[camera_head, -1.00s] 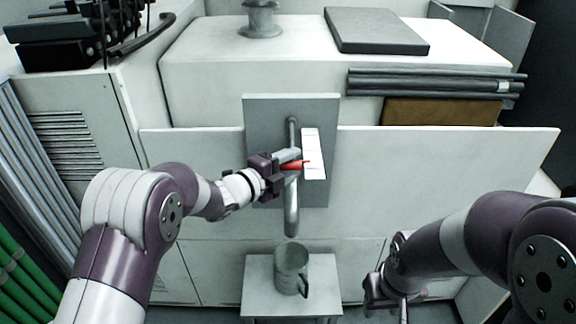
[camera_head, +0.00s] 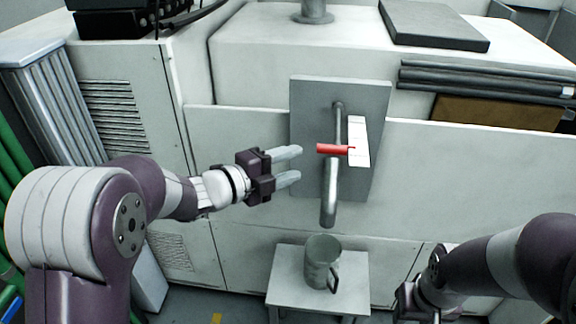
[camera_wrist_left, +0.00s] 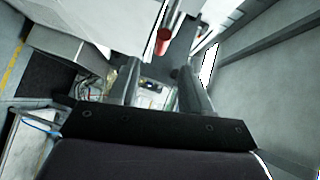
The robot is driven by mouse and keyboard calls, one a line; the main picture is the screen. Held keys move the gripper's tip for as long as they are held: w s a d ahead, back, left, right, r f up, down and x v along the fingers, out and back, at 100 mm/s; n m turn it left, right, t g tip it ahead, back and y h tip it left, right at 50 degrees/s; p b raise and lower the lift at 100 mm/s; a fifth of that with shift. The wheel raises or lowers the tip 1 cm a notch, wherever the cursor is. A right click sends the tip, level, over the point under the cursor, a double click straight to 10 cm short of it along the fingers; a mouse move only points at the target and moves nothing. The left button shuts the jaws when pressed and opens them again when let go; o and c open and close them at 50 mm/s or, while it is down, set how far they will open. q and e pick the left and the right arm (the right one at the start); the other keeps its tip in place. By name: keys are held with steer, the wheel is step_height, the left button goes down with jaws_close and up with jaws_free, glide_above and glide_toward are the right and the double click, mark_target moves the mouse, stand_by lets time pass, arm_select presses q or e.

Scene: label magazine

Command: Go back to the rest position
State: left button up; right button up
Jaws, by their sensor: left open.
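My left gripper (camera_head: 288,167) is open and empty in the head view, its two fingers pointing right, a short gap to the left of a red handle (camera_head: 332,149). The red handle crosses a grey vertical pipe (camera_head: 329,190) on a grey plate, beside a white label strip (camera_head: 358,142). In the left wrist view the two fingers (camera_wrist_left: 158,88) are apart with nothing between them, and the red handle (camera_wrist_left: 162,42) shows beyond them. My right gripper (camera_head: 418,300) is low at the right in the head view; its fingers are too unclear to tell open from shut.
A grey mug (camera_head: 320,262) stands on a small white table (camera_head: 287,285) below the pipe. Dark rods (camera_head: 480,78) and a dark flat slab (camera_head: 432,25) lie on the white cabinet behind. A vented white cabinet (camera_head: 118,115) stands at the left.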

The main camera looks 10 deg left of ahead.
arm_select(q)
steer(key=s+a+f+n+g+y, duration=0.2)
steer(key=s+a+f+n+y, duration=0.1)
steer(key=a+f+n+y, duration=1.1)
steer(key=s+d+f+n+g+h, duration=0.2)
steer(key=s+n+g, duration=0.6)
steer(key=s, duration=0.9)
steer(key=d+n, duration=0.1)
steer(key=n, duration=0.2)
steer(key=shift+s+d+f, duration=0.15)
steer(key=shift+s, duration=0.15)
